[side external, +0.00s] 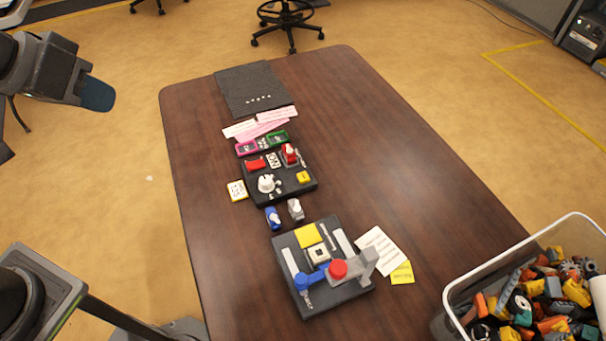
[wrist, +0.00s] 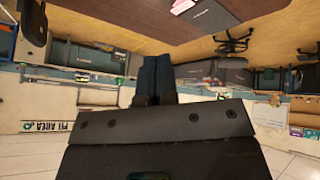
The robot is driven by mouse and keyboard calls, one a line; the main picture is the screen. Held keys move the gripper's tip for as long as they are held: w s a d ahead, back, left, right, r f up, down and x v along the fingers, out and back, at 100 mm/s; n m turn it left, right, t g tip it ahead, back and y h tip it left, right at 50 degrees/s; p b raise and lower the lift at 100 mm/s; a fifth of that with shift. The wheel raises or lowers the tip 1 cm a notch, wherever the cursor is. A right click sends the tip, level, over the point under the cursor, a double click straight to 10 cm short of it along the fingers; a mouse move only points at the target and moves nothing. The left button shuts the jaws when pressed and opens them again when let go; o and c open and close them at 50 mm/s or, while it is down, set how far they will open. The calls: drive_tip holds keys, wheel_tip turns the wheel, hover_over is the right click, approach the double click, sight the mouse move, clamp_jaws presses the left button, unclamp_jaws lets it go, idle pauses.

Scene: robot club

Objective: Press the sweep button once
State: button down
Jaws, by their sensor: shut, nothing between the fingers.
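Two black control boards lie on the brown table. The nearer board (side external: 287,262) carries a round red button (side external: 338,269), a yellow square (side external: 308,235), a white square piece and a blue lever. The farther board (side external: 285,197) carries a white knob, a small yellow block (side external: 303,177) and red parts. Labels are too small to read, so I cannot tell which part is the sweep button. My gripper (side external: 97,95) is at the upper left, beyond the table's left edge and apart from both boards. In the wrist view, its dark blue fingers (wrist: 155,80) are together and empty.
A clear bin (side external: 465,322) of colourful parts stands at the lower right. Paper notes (side external: 382,250) lie beside the nearer board. A blue piece (side external: 273,217) and a grey piece (side external: 296,209) stand between the boards. The table's right side is clear.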

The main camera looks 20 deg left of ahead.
drive_tip(key=w+d+f+n+t+h, duration=0.1)
drive_tip(key=w+d+f+n+h, duration=0.1)
drive_tip(key=w+d, duration=0.75)
drive_tip(key=n+t+y, duration=0.2)
drive_tip(key=n+y, duration=0.2)
drive_tip(key=n, duration=0.2)
hover_over(301, 176)
wheel_tip(301, 176, down, 21)
drive_tip(key=shift+f, duration=0.2)
drive_tip(key=shift+f, duration=4.4)
drive_tip(key=shift+f, duration=0.4)
